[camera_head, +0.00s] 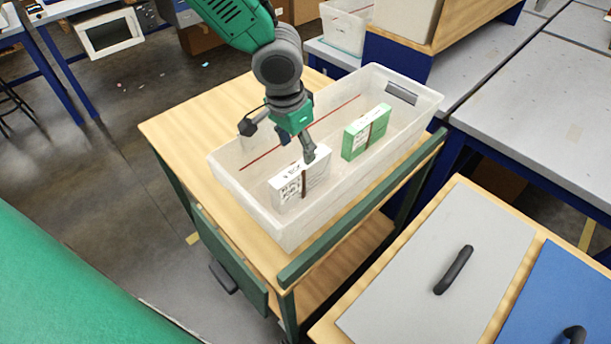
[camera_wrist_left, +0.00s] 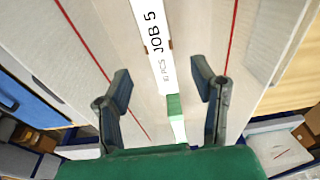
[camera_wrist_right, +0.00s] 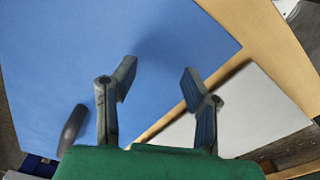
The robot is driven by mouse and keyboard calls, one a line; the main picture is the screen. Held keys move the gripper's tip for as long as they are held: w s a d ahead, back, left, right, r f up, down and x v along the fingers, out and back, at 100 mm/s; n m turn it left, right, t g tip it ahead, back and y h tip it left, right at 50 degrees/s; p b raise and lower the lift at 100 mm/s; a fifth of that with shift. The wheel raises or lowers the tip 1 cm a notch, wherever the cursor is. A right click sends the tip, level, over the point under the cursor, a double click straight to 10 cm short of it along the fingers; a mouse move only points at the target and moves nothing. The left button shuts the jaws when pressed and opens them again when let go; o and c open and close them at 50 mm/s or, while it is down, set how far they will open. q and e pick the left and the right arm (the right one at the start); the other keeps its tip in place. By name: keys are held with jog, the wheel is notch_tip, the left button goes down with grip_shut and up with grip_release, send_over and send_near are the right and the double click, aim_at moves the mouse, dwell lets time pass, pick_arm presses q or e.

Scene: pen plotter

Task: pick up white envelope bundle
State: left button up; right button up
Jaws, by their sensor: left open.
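The white envelope bundle (camera_head: 300,183) stands in the near part of a clear plastic bin (camera_head: 240,211), with a brown band around it and black print on its side. In the left wrist view the white bundle (camera_wrist_left: 153,45) shows its narrow top edge, printed "JOB 5", between the fingers. My left gripper (camera_head: 282,147) is open just above the bundle, its fingers apart; it also shows in the left wrist view (camera_wrist_left: 165,88). I cannot tell whether a finger touches the bundle. My right gripper (camera_wrist_right: 158,85) is open and empty above a blue panel.
A green banded bundle (camera_head: 366,132) stands in the same bin, farther right. The bin sits on a wooden cart (camera_head: 180,130). A grey panel (camera_head: 437,275) and a blue panel (camera_head: 560,295) with dark handles lie at the lower right. The bin's walls rise around both bundles.

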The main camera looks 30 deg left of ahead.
aim_at(298, 164)
pick_arm(q)
jog(key=f, duration=0.2)
jog(key=w+f, duration=0.1)
jog(key=f, duration=0.1)
jog(key=shift+a+f, duration=0.2)
jog(key=shift+f, duration=0.5)
jog(key=f, duration=0.3)
jog(key=d+f, duration=0.1)
jog(key=shift+w+d+f, duration=0.1)
jog(key=shift+w+f, duration=0.05)
jog(key=shift+w, duration=0.25)
jog(key=shift+s, duration=0.1)
jog(key=shift+a, duration=0.2)
grip_shut()
